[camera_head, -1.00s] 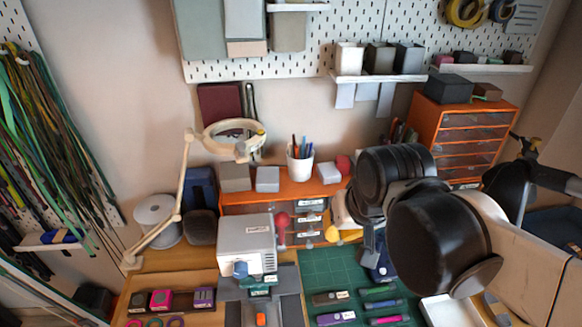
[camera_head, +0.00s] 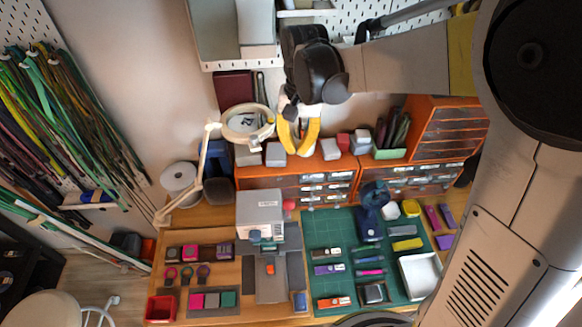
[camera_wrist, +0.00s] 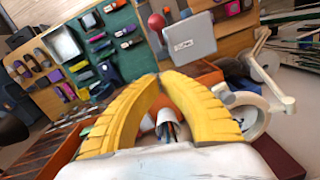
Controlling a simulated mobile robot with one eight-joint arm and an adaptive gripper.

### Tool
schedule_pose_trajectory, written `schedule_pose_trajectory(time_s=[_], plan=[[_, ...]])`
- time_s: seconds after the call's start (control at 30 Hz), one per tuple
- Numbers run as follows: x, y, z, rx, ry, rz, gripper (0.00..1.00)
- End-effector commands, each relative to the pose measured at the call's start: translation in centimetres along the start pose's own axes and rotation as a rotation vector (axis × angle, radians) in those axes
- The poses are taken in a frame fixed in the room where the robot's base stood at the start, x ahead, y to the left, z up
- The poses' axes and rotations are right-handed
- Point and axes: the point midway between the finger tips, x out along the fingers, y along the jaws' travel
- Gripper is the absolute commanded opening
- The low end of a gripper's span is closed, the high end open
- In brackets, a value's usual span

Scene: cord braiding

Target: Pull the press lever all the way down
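The press (camera_head: 260,208) is a light grey box on a dark base at the middle of the bench. Its lever has a round red knob (camera_head: 289,205) beside the box's right side, near its top. In the wrist view the press (camera_wrist: 190,40) and red knob (camera_wrist: 155,21) show beyond my fingers. My gripper (camera_head: 299,152) has yellow curved fingers. It hangs behind and above the press, apart from the knob. In the wrist view its fingertips (camera_wrist: 159,80) meet, with nothing seen between them.
A magnifier lamp (camera_head: 247,124) stands left of my gripper. Orange drawers (camera_head: 342,183) line the back of the bench. A green cutting mat (camera_head: 325,225) with several small items and a white tray (camera_head: 420,274) lies right of the press. A pen cup (camera_wrist: 166,122) shows below my fingers.

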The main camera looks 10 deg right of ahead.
Motion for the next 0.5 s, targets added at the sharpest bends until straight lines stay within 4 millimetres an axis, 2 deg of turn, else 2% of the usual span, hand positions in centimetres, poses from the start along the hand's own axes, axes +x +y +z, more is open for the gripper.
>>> schedule_pose_trajectory(time_s=[0.3,0.5], plan=[[0.3,0.0,0.0,-0.001,0.001,-0.001,0.00],[2.9,0.0,0.0,-0.001,0.001,-0.001,0.00]])
